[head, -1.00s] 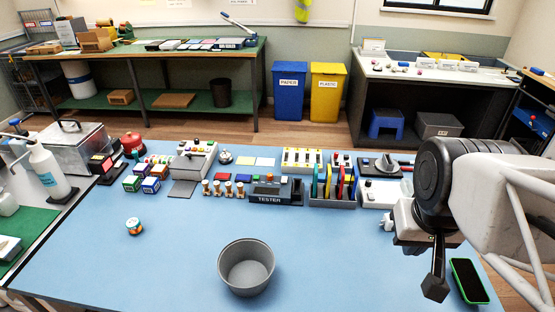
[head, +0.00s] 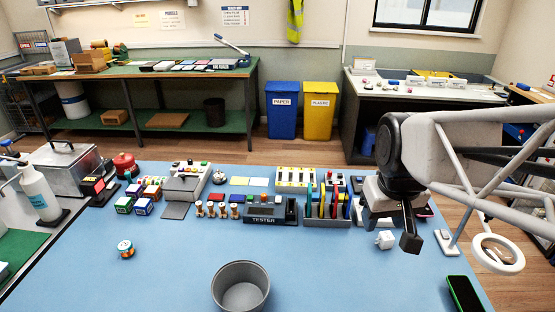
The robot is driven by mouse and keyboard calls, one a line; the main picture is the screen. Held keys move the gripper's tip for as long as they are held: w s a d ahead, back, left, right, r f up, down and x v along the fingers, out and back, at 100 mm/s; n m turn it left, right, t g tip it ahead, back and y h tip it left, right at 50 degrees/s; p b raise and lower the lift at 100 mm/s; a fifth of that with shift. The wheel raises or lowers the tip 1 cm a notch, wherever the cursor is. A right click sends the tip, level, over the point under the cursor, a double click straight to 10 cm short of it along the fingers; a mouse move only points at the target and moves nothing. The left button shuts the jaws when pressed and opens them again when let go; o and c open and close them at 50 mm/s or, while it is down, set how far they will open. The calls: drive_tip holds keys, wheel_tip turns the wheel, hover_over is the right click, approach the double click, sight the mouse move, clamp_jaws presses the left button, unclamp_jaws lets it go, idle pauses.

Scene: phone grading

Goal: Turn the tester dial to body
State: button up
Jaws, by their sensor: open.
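The tester (head: 265,219) is a dark box with a pale front label, near the middle of the blue table in the head view. I cannot make out a dial or its setting on it. A dark box with a round knob, seen earlier farther right, is now hidden behind my arm. My gripper (head: 390,228) is open, pointing down at the table's right side, to the right of the tester and apart from it. One dark finger shows clearly; the other is partly hidden. Nothing shows held between them.
A rack of coloured upright pieces (head: 327,222) stands between the tester and my gripper. A white plug (head: 385,240) lies beneath the gripper. A grey bowl (head: 241,287) and a green-edged phone (head: 465,294) are nearer the front.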

drive_tip(key=w+a+n, duration=0.3)
drive_tip(key=w+a, duration=0.2)
drive_tip(key=w, duration=0.6)
drive_tip(key=n+g, duration=0.2)
drive_tip(key=n, duration=0.6)
hover_over(263, 195)
drive_tip(key=f, duration=2)
drive_tip(key=shift+s+d+f, duration=0.1)
drive_tip(key=shift+s+f, duration=0.1)
drive_tip(key=shift+f, duration=0.15)
drive_tip(key=shift+w+f, duration=0.1)
drive_tip(key=shift+w+f, duration=0.15)
drive_tip(key=shift+f, duration=3.75)
drive_tip(key=shift+c, duration=0.3)
